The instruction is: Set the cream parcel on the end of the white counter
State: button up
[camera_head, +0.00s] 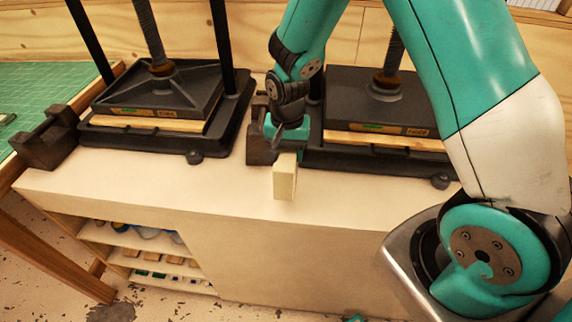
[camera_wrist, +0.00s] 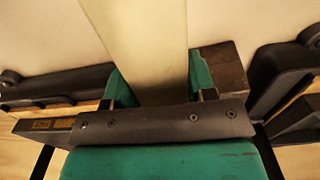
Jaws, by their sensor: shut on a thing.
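The cream parcel (camera_head: 285,178) is a pale, narrow block near the middle of the white counter (camera_head: 110,185). My gripper (camera_head: 288,150) is shut on it from above, between the two dark presses. In the wrist view the parcel (camera_wrist: 145,40) runs up out of the picture, with a green finger of my gripper (camera_wrist: 160,82) on each side. The parcel's lower end shows against the counter top near its front edge; I cannot tell whether it touches. Its upper part is hidden by the gripper.
A left press (camera_head: 165,105) and a right press (camera_head: 375,110) stand along the counter's back. A dark block (camera_head: 258,140) is close beside my gripper; another (camera_head: 45,140) is at the left end. Bare counter lies in front of the left press. A green-topped table (camera_head: 45,90) adjoins at left.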

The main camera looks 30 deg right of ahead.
jog(key=shift+f+p, duration=0.6)
jog(key=shift+f, duration=2.5)
jog(key=shift+f, duration=0.15)
jog(key=o, duration=1.3)
jog(key=shift+c, duration=0.2)
